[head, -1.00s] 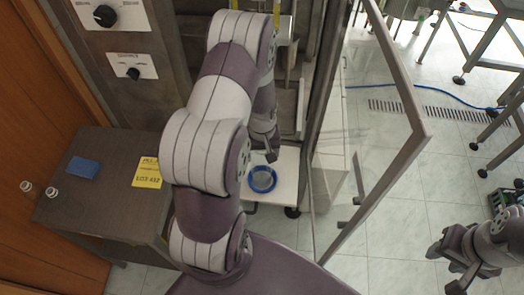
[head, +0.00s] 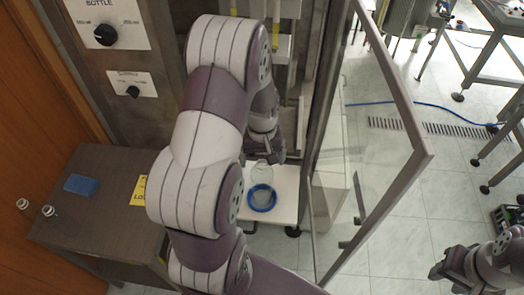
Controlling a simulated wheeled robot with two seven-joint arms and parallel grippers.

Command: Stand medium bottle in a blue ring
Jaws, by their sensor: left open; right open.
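A blue ring (head: 262,207) lies on a white shelf at the base of the machine. A clear bottle (head: 262,172) stands upright in or just over the ring; the overlap makes its exact seat hard to judge. My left gripper (head: 264,156) is open right above and behind the bottle, pointing down, its fingers partly hidden by my arm. I cannot tell whether it touches the bottle. My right gripper (head: 440,272) is open and empty at the lower right, over the floor.
A glass door (head: 385,130) stands open right of the white shelf (head: 287,184). The tiled floor at right is mostly clear.

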